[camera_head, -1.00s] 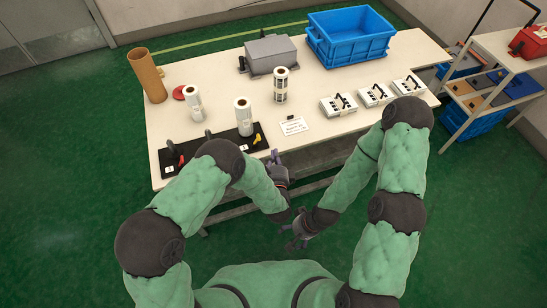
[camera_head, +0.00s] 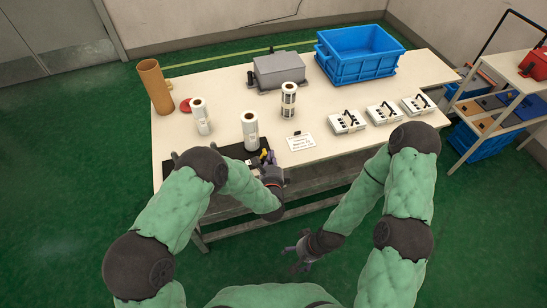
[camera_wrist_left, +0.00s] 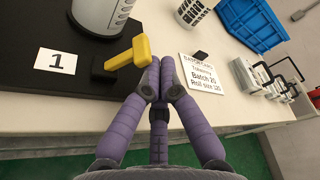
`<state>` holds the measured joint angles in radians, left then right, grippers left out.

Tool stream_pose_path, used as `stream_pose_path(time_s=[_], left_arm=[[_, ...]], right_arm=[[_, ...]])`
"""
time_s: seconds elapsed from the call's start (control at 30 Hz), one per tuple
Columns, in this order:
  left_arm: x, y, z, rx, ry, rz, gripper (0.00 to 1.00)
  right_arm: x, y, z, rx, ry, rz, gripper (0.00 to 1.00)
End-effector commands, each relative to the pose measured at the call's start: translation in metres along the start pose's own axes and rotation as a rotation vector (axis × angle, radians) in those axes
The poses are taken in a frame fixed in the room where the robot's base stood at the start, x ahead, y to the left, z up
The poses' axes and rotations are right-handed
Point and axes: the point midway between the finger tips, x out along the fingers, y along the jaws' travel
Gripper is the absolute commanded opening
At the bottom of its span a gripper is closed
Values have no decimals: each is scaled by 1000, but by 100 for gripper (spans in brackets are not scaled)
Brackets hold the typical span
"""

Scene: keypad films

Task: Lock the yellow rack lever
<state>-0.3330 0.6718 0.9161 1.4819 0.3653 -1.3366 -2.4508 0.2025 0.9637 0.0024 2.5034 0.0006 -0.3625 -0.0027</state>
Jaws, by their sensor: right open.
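The yellow rack lever (camera_wrist_left: 139,52) is a T-shaped handle on a black pivot at the edge of the black rack base (camera_wrist_left: 30,88), beside a white label with a 1 (camera_wrist_left: 58,61). In the head view the yellow lever (camera_head: 264,154) shows small, just above my left gripper (camera_head: 270,170). In the wrist view my left gripper (camera_wrist_left: 158,72) has its purple fingertips together with nothing seen between them. They are right beside the lever's right end; I cannot tell if they touch it. My right gripper (camera_head: 302,252) is open and empty, low in front of the table.
Film rolls (camera_head: 250,131) stand upright on the table (camera_head: 225,88). A batch card (camera_head: 300,141) lies right of the rack. Farther off are a grey box (camera_head: 278,71), a blue crate (camera_head: 358,68), several white keypad units (camera_head: 347,121) and a brown tube (camera_head: 155,86).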

Motion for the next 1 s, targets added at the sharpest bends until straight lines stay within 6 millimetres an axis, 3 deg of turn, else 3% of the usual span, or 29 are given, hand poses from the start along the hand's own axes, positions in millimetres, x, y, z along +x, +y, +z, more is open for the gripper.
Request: stream_pose_path(time_s=[1.0], left_arm=[[-2,-1,6,-139,0,-49,0]], right_arm=[[8,3,0,0,0,0,82]])
